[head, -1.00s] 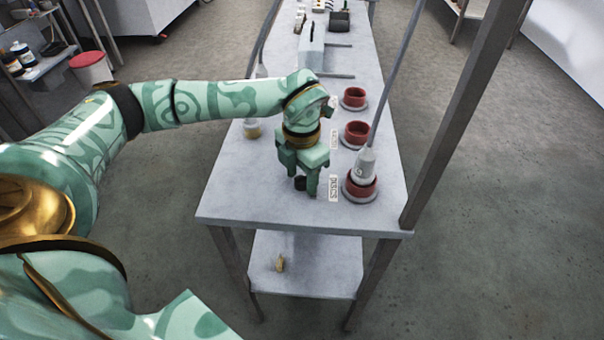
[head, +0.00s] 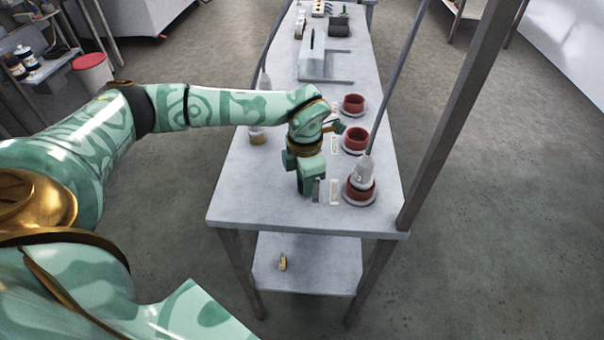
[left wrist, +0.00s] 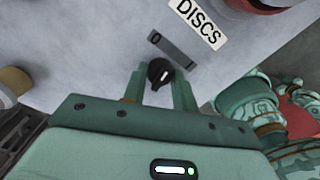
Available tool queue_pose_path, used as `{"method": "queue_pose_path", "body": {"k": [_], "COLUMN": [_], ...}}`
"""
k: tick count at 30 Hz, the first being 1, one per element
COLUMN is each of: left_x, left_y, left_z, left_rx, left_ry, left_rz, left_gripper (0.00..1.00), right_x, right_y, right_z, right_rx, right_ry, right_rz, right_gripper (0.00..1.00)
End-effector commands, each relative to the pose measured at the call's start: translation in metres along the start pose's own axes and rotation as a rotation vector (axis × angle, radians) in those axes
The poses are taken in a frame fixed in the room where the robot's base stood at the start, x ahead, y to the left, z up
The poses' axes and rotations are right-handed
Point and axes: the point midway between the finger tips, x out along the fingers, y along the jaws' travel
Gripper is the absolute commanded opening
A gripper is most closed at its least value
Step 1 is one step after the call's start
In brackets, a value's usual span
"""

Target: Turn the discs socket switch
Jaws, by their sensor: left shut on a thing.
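The discs switch is a black round knob (left wrist: 160,73) with a white pointer line, on the table top. In the left wrist view it sits between the two fingers of my left gripper (left wrist: 160,88), which is shut on it. A grey scale plate (left wrist: 178,50) marked 0 lies just beyond the knob, and a white DISCS label (left wrist: 198,24) lies past it. In the head view my left gripper (head: 308,188) points down at the table and hides the knob. The label (head: 335,191) lies between it and the nearest red socket (head: 361,192). My right gripper is not in view.
A grey-white plug (head: 364,170) on a cable stands in the nearest socket. Two more red sockets (head: 355,139) (head: 353,104) stand farther back. Another plug (head: 257,134) stands at the table's left side. The table's front left corner (head: 245,208) is clear.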

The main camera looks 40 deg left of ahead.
Motion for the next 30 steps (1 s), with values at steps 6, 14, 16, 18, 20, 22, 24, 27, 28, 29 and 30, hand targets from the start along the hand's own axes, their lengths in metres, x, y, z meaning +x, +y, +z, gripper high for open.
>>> {"method": "queue_pose_path", "body": {"k": [6, 14, 16, 18, 20, 22, 24, 27, 28, 29, 30], "left_x": [-0.007, -0.005, -0.005, -0.005, -0.004, -0.004, -0.003, -0.003, -0.003, -0.002, -0.002], "left_y": [0.000, 0.001, 0.001, 0.001, 0.001, 0.001, 0.001, 0.001, 0.001, 0.001, 0.001], "left_z": [0.000, 0.001, 0.001, 0.001, 0.001, 0.001, 0.001, 0.001, 0.001, 0.001, 0.001], "left_rx": [0.202, 0.432, 0.486, 0.532, 0.569, 0.606, 0.637, 0.671, 0.679, 0.685, 0.693], "left_ry": [-0.003, -0.003, -0.003, -0.003, -0.003, -0.003, -0.003, -0.003, -0.003, -0.003, -0.002], "left_rz": [0.003, 0.004, 0.005, 0.004, 0.004, 0.004, 0.005, 0.004, 0.004, 0.004, 0.004], "left_gripper": [0.05, 0.05, 0.05, 0.05, 0.05, 0.05, 0.05, 0.05, 0.05, 0.05, 0.05], "right_x": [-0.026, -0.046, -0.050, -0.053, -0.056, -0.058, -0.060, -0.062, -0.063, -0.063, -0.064], "right_y": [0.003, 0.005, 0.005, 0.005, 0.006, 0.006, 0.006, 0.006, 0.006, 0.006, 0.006], "right_z": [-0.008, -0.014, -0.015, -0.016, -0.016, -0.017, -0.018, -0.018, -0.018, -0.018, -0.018], "right_rx": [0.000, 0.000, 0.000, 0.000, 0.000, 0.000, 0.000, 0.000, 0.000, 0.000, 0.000], "right_ry": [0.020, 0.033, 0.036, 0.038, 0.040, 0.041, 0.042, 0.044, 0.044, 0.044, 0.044], "right_rz": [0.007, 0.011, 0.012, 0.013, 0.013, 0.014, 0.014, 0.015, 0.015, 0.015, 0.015], "right_gripper": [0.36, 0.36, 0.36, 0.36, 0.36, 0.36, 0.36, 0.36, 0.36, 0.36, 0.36]}}
